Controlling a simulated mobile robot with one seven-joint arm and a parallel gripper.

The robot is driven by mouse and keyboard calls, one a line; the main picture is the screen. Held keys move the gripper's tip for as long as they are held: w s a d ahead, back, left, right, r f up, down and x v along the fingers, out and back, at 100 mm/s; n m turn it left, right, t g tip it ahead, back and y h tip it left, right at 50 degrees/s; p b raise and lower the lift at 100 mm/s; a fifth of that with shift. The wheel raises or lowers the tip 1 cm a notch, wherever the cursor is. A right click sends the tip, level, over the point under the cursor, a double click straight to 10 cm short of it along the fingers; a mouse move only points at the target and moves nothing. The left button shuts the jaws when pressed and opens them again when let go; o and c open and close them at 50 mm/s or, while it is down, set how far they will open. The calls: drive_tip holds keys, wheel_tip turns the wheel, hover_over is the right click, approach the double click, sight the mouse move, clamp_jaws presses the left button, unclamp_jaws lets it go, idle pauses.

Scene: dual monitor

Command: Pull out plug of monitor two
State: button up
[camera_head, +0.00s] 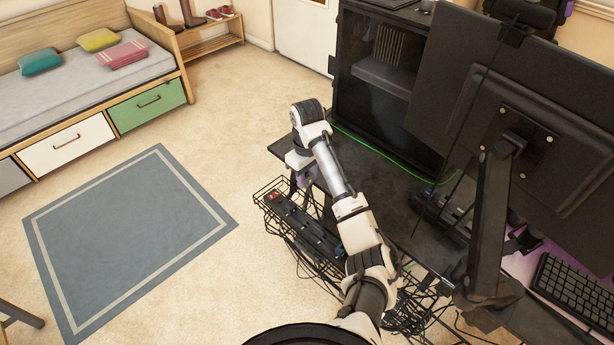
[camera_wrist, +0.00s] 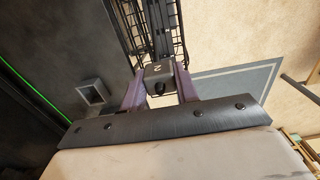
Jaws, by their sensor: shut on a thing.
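In the wrist view my gripper (camera_wrist: 159,88) has its two purple fingers on either side of a dark plug (camera_wrist: 157,70) with a pale mark that looks like a sideways 2. The gripper is shut on this plug. Behind the plug runs the black power strip (camera_wrist: 160,28) in its wire tray. I cannot tell whether the plug is seated in the strip. In the head view the gripper (camera_head: 306,183) points down at the strip (camera_head: 312,228), near its red switch (camera_head: 274,196); the plug is hidden there. A black monitor (camera_head: 535,120) shows its back at the right.
The wire cable tray (camera_head: 262,189), with hanging cables, runs along the edge of the black desk (camera_head: 385,190). A black PC case (camera_head: 385,75) stands on the desk, with a green cable (camera_head: 375,150) nearby. The floor with the grey-blue rug (camera_head: 130,235) is open at left.

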sight(307, 175)
drive_tip(key=shift+r+p, duration=0.65)
drive_tip(key=shift+r, duration=0.05)
drive_tip(key=shift+r+p, duration=0.3)
drive_tip(key=shift+r, duration=0.8)
